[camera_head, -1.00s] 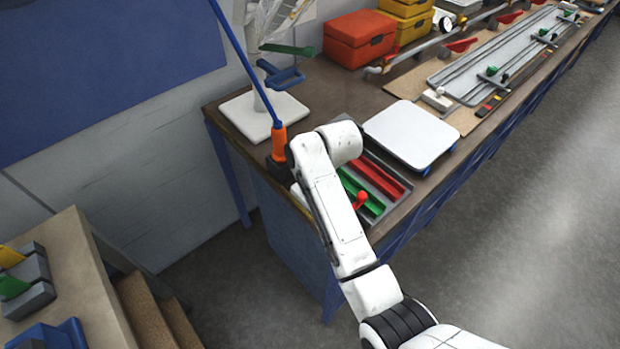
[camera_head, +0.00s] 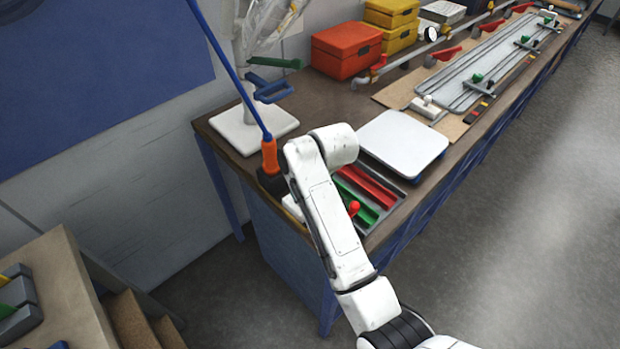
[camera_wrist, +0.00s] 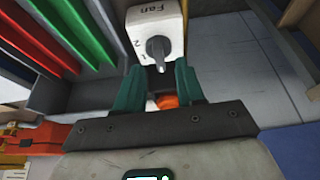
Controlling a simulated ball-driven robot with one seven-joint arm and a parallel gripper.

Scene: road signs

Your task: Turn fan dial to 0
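The fan dial is a dark grey knob (camera_wrist: 158,48) on a white box (camera_wrist: 170,15) labelled "Fan" in the wrist view. The marks 2 and 1 show left of the knob; a 0 mark is not visible, and I cannot tell exactly where the knob points. My gripper (camera_wrist: 160,80) has two green fingers standing apart, just below the knob in the picture. The knob is not clamped, though its lower end is close to the fingertips. In the head view, my arm hides the gripper and most of the box area.
Red and green trays (camera_head: 368,190) lie beside my arm, with a small red-topped lever (camera_head: 353,208) near them. A white platform (camera_head: 403,141) stands farther right. An orange-and-black post base (camera_head: 269,158) stands left of my arm, at the bench's end.

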